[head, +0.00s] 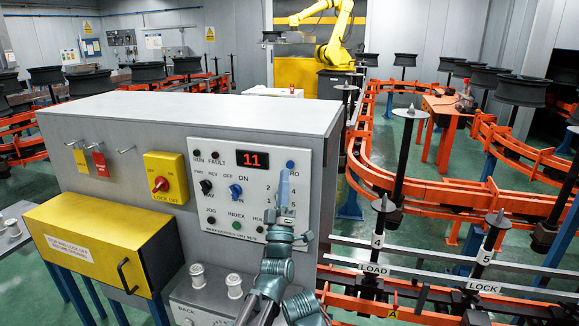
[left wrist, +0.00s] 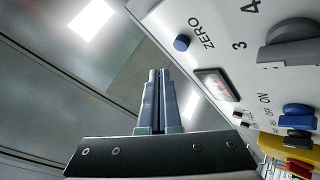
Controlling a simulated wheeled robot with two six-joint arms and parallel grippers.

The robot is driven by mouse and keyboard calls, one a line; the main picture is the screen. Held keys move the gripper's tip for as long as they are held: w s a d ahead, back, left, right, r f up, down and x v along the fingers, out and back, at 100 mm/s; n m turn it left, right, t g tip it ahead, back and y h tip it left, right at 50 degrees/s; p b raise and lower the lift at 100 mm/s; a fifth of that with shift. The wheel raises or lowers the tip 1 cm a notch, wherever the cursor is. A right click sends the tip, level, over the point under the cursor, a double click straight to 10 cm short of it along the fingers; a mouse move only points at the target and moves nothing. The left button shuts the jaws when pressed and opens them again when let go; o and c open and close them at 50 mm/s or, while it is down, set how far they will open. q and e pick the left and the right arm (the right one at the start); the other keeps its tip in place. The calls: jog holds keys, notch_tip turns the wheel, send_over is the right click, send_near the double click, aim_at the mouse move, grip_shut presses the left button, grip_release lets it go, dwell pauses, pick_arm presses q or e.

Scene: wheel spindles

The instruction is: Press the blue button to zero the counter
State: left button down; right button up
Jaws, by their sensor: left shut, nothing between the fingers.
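The blue button (head: 290,164), marked ZERO in the left wrist view, sits at the upper right of the white control panel (head: 210,160). The red counter display (head: 253,160) reads 11. My left gripper (head: 284,172) is shut and empty, its fingers pointing up in front of the panel, with the tips just below the button in the head view. In the left wrist view the shut fingertips (left wrist: 158,72) are below and left of the blue button (left wrist: 181,43), with a visible gap. The right gripper is not in view.
A blue OFF/ON knob (head: 235,191), a black knob (head: 206,187) and a green button (head: 237,225) share the panel. A grey dial (left wrist: 290,45) is near the button. A yellow lock-off switch (head: 165,177) is left. Orange rails (head: 400,200) with wheel spindles run right.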

pick_arm(q)
jog(key=shift+w+d, duration=0.2)
jog(key=shift+w, duration=0.4)
jog(key=shift+w+d, duration=0.2)
jog(key=shift+w, duration=0.4)
jog(key=shift+w, duration=0.1)
dwell(1.0)
jog(key=shift+w+d, duration=0.15)
jog(key=shift+w, duration=0.15)
jog(key=shift+w+d, duration=0.1)
jog(key=shift+w, duration=0.35)
dwell(0.7)
jog(key=shift+s, duration=0.15)
jog(key=shift+s+a, duration=0.25)
jog(key=shift+s, duration=0.45)
jog(key=s, duration=0.1)
jog(key=s+a, duration=0.1)
jog(key=s, duration=0.2)
jog(key=shift+s+a, duration=0.25)
jog(key=shift+s, duration=0.1)
dwell(0.3)
